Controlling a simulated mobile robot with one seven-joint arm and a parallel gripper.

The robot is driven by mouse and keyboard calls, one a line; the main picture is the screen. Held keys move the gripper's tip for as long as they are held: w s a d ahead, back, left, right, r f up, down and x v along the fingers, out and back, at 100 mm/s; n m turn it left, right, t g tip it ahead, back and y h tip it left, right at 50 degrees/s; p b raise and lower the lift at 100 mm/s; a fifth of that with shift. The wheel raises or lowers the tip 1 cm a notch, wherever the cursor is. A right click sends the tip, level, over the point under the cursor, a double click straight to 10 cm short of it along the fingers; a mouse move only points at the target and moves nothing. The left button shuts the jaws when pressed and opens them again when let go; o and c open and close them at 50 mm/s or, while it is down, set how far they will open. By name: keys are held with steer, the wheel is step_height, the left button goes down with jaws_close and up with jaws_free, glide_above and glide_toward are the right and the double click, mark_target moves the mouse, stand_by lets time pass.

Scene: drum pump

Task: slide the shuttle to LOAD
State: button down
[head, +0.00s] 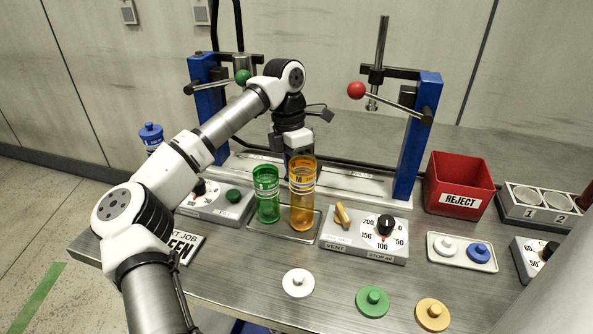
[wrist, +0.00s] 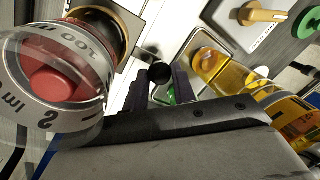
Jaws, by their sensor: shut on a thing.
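The shuttle rail (head: 365,184) is a long pale base between two blue posts at the back of the bench. My gripper is behind the orange and green cylinders in the head view, where its fingertips are hidden. In the wrist view my gripper (wrist: 162,84) is shut on a small black knob (wrist: 159,73), which I take to be the shuttle's handle. A clear graduated cylinder with a red piston (wrist: 55,75) looms close at the left of the wrist view. The shuttle body is mostly hidden, and I cannot read the rail's labels or tell its position.
A green cylinder (head: 267,205) and an orange cylinder (head: 302,212) stand on a tray just in front of my gripper. The blue posts (head: 422,135) carry levers with a red knob (head: 356,90) and a green knob (head: 242,76). A dial box (head: 364,238) stands to the right.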

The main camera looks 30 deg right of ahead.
steer(key=shift+w+d+r, duration=0.1)
steer(key=shift+r, duration=0.05)
steer(key=c, duration=1.1)
jaws_free()
steer(key=shift+c, duration=0.2)
step_height(320, 180, up, 13)
steer(key=w, duration=0.2)
steer(key=shift+w+r+p, duration=0.2)
steer(key=shift+p, duration=0.1)
